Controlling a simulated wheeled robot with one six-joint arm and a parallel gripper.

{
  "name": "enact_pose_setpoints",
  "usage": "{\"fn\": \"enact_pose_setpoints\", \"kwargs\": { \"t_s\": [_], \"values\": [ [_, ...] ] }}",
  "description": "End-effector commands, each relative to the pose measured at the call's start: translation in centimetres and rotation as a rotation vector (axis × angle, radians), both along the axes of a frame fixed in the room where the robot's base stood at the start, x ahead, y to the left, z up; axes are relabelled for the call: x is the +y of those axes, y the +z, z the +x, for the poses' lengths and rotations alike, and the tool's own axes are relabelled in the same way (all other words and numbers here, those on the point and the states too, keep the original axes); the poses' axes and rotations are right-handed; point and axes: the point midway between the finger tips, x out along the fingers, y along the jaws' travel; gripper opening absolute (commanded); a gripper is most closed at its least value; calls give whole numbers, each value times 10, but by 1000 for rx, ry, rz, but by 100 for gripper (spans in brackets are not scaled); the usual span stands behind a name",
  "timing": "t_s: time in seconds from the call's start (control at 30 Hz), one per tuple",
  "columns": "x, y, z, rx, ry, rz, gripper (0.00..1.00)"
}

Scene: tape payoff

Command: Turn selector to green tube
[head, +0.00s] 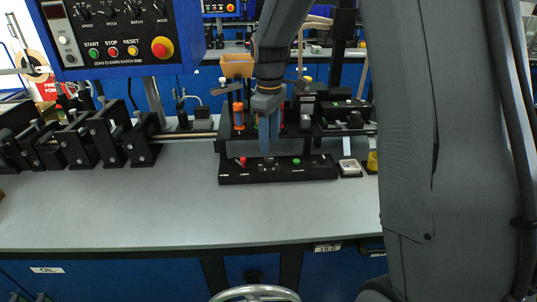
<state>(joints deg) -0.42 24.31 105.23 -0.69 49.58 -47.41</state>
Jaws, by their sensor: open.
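A low black control box (278,174) lies on the grey bench, with a red handle or knob (242,162) at its left and a green button (296,161) at its right. Small dark controls sit at its middle, partly behind my gripper (267,146); I cannot tell which of these is the selector. My gripper points down just above the box's middle. Its blue-grey fingers are open, with nothing seen between them. An orange tube (238,115) stands behind, left of the gripper. A small bit of green shows near the fingers, but I cannot make out a green tube.
Black roller brackets (95,140) line the bench at left. A blue control panel (110,35) hangs upper left. My arm covers the right side. The front bench top (150,215) is clear.

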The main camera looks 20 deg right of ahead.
Motion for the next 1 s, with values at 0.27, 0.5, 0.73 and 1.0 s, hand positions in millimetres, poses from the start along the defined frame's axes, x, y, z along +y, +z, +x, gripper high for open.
{"fn": "enact_pose_setpoints", "kwargs": {
  "t_s": [0.27,0.5,0.73,1.0],
  "values": [
    [0,-10,15,7,65,-2,43],
    [-1,-47,14,7,62,-2,43],
    [-1,-70,15,5,61,-3,43],
    [-1,-75,15,3,61,-2,43]
  ]
}}
